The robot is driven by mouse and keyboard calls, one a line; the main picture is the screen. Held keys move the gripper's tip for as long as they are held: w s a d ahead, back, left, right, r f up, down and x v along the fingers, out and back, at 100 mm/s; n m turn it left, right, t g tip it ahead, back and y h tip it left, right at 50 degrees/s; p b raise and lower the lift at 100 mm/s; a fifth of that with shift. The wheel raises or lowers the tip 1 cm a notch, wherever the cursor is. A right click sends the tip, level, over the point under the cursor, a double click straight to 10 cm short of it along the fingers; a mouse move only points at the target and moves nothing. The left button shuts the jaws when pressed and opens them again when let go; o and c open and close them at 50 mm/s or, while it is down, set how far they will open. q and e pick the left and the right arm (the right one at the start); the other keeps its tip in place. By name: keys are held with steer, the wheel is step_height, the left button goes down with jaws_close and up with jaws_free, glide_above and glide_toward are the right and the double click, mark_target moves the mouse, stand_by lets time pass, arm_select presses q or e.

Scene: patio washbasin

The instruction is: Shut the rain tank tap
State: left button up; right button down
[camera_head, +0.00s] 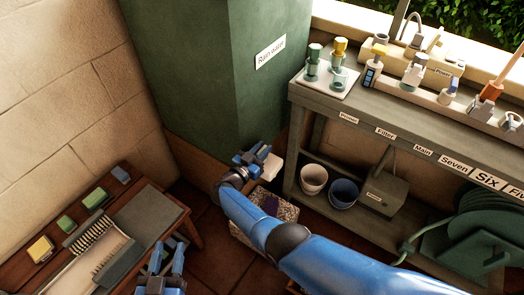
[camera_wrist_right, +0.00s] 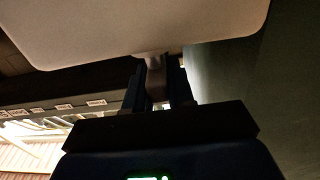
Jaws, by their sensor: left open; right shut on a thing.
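The rain tank (camera_head: 195,75) is a tall dark green box with a "Rain water" label, at the upper middle of the head view. My right gripper (camera_head: 262,157) is low in front of its right side, beside a small white block (camera_head: 272,167). In the right wrist view, my right gripper (camera_wrist_right: 158,85) is shut on a short stem under a large pale rounded piece (camera_wrist_right: 140,25). This looks like the tap's handle; the tap body is not clearly visible. My left gripper (camera_head: 168,262) is open and empty at the bottom of the head view.
A low bench (camera_head: 165,215) with brushes and sponges stands at the left. A grey shelf (camera_head: 410,130) with bottles and labelled taps runs along the right, with two pots (camera_head: 314,178) below. A green hose reel (camera_head: 480,230) is at right.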

steer(key=c, duration=1.1)
jaws_free()
steer(key=shift+o, duration=0.2)
steer(key=shift+s+a, duration=0.1)
steer(key=p+v, duration=0.2)
steer(key=v, duration=0.8)
steer(key=shift+s, duration=0.25)
steer(key=shift+a+r, duration=0.1)
steer(key=shift+a, duration=0.05)
